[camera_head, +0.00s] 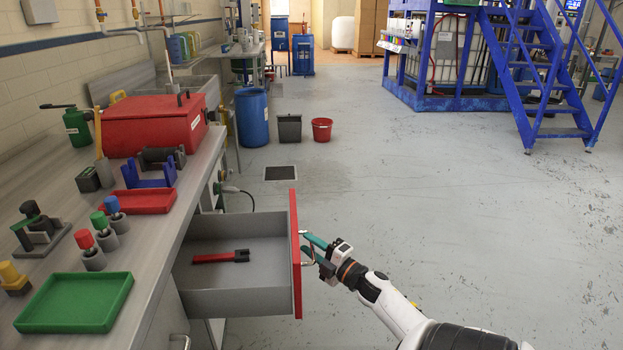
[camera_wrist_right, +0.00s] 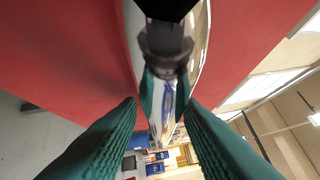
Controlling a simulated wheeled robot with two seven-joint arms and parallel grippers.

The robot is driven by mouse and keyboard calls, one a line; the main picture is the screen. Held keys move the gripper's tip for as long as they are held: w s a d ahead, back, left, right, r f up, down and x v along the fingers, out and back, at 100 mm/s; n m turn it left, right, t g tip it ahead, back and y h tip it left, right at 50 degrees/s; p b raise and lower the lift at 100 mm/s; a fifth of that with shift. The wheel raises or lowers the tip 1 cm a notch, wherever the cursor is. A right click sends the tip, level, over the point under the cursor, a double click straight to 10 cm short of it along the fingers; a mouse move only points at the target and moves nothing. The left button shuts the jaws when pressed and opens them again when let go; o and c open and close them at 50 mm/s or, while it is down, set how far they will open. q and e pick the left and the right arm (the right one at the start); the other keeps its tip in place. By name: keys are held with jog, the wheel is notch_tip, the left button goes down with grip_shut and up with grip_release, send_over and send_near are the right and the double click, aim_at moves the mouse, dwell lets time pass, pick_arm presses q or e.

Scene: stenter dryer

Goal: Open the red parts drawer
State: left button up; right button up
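The red parts drawer (camera_head: 296,254) stands pulled well out from under the left workbench, with its grey inside showing. A red tool with a dark end (camera_head: 221,257) lies on its floor. My right gripper (camera_head: 308,246) is at the outer side of the red front, at the metal handle (camera_head: 304,234). In the right wrist view the shiny handle (camera_wrist_right: 160,118) runs between the two teal fingers of my right gripper (camera_wrist_right: 163,108), which look closed on it, against the red drawer front (camera_wrist_right: 70,50). My left gripper is not in view.
The workbench (camera_head: 150,255) carries a green tray (camera_head: 75,303), a red tray (camera_head: 141,201), a red box (camera_head: 153,125) and several small parts. A blue barrel (camera_head: 252,117), a grey bin and a red bucket (camera_head: 321,129) stand beyond. The floor right of the drawer is clear.

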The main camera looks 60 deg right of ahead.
jog(key=shift+s, duration=0.1)
jog(key=s+a+f, duration=0.1)
jog(key=s, duration=1)
jog(key=shift+s+f, duration=0.25)
jog(key=shift+s, duration=0.1)
